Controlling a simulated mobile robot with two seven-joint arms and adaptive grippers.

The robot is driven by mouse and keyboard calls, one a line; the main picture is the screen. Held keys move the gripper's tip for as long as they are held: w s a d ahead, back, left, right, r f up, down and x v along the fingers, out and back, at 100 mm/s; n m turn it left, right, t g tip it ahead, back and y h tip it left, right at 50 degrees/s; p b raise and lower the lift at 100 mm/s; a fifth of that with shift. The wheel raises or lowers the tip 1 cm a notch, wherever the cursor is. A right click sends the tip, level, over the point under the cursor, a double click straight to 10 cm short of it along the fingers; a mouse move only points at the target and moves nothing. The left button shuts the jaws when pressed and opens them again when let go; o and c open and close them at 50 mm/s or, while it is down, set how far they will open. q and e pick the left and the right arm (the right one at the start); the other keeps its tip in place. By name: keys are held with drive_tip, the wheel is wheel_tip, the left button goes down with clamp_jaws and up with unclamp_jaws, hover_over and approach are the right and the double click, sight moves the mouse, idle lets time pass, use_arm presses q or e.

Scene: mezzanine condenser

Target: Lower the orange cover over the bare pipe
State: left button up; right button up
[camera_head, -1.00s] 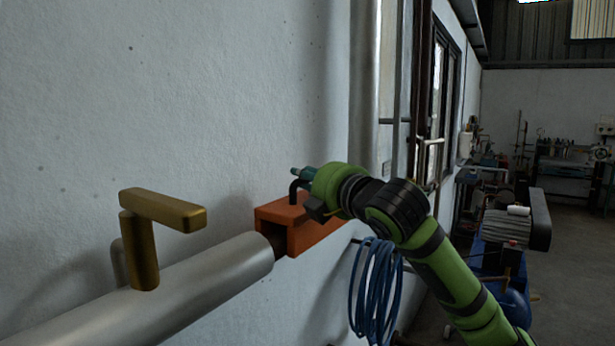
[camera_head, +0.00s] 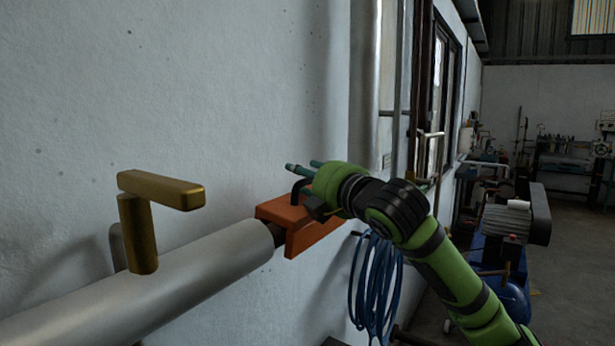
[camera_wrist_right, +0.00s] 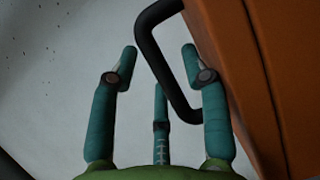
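The orange cover (camera_head: 312,232) sits at the bare pipe, just right of the end of the thick silver pipe, against the wall. It looks tilted. A short dark stretch of bare pipe (camera_head: 277,233) shows at its left end; the rest is hidden. The cover's black handle (camera_head: 298,190) stands at its top. My right gripper (camera_head: 304,184) is at the handle, its teal fingers spread. In the right wrist view the handle (camera_wrist_right: 160,60) passes between the open fingers (camera_wrist_right: 158,62), with the orange cover (camera_wrist_right: 225,60) at right. My left gripper is not in view.
The silver pipe (camera_head: 170,290) with a brass lever handle (camera_head: 145,215) runs in from the lower left. A blue hose coil (camera_head: 375,285) hangs below my right arm. A blue compressor (camera_head: 505,265) stands at right. The wall is close behind the cover.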

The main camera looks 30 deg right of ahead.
drive_tip(key=shift+f, duration=0.15)
drive_tip(key=shift+s, duration=0.25)
drive_tip(key=s, duration=1.1)
drive_tip(key=shift+s+a, duration=0.25)
